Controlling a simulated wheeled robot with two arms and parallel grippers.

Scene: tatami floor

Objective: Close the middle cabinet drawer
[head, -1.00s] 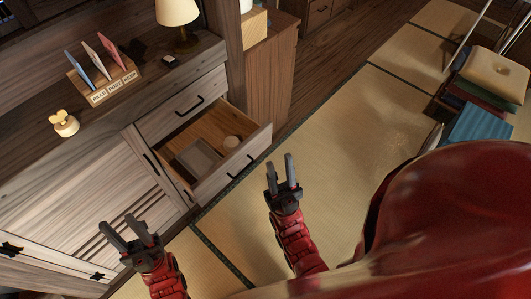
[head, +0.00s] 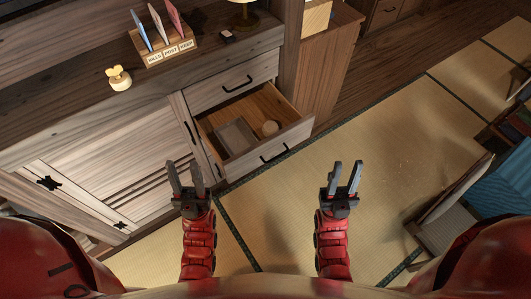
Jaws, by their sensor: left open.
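The middle cabinet drawer (head: 268,148) is pulled out of the wooden cabinet. Its front has a dark handle (head: 274,152). Inside lie a grey tray-like item (head: 235,136) and a small round item (head: 270,128). My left gripper (head: 186,178) is open and empty, in front of the cabinet to the left of the drawer in the picture. My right gripper (head: 345,176) is open and empty over the tatami, to the right of the drawer front. Neither gripper touches the drawer in this view.
A closed drawer (head: 232,84) sits above the open one. A letter holder (head: 168,52), a small yellowish object (head: 119,78) and a lamp base (head: 243,18) stand on the cabinet top. Blue cushions (head: 500,187) lie at the right. The tatami (head: 385,130) right of the drawer is clear.

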